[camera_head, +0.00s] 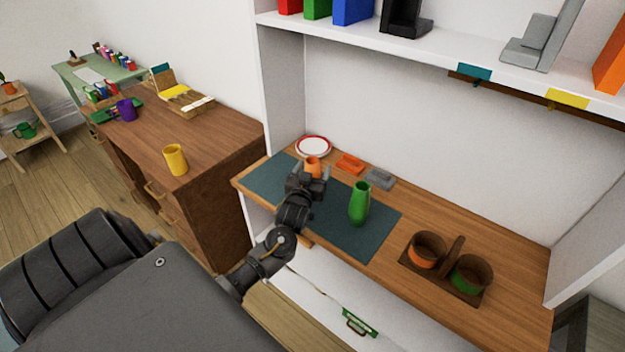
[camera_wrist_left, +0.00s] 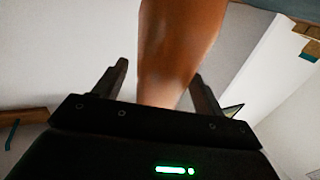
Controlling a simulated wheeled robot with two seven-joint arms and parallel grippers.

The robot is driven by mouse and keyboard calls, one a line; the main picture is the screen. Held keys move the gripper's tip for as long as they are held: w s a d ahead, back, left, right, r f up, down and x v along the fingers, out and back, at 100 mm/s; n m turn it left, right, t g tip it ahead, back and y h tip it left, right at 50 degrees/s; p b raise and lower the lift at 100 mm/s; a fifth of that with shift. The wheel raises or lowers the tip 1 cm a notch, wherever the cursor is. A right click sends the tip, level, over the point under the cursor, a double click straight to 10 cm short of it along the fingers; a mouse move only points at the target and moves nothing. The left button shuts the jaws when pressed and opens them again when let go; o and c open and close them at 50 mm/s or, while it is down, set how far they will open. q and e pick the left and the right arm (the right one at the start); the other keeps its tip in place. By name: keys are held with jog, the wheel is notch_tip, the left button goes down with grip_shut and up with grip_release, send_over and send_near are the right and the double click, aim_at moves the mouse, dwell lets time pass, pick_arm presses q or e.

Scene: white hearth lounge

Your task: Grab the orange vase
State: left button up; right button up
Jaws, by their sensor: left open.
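The orange vase (camera_head: 312,164) stands on the dark green mat (camera_head: 273,178) on the wooden counter, its lower part hidden behind my left gripper in the head view. In the left wrist view the orange vase (camera_wrist_left: 172,60) rises between the two fingers. My left gripper (camera_head: 310,172) is open, with one finger on each side of the vase; it also shows in the left wrist view (camera_wrist_left: 160,85). I cannot tell whether either finger touches the vase. My right gripper is not in view.
A green vase (camera_head: 359,204) stands on the mat just right of my left gripper. A plate (camera_head: 313,146), an orange block (camera_head: 350,164) and a grey block (camera_head: 380,179) lie behind. A wooden caddy (camera_head: 404,259) with two pots stands at right. A shelf (camera_head: 440,52) hangs above.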

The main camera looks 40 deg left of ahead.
pick_arm(q)
jog(key=shift+x, duration=0.85)
jog(key=shift+c, duration=0.3)
jog(key=c, duration=1.1)
jog(key=shift+r, duration=0.1)
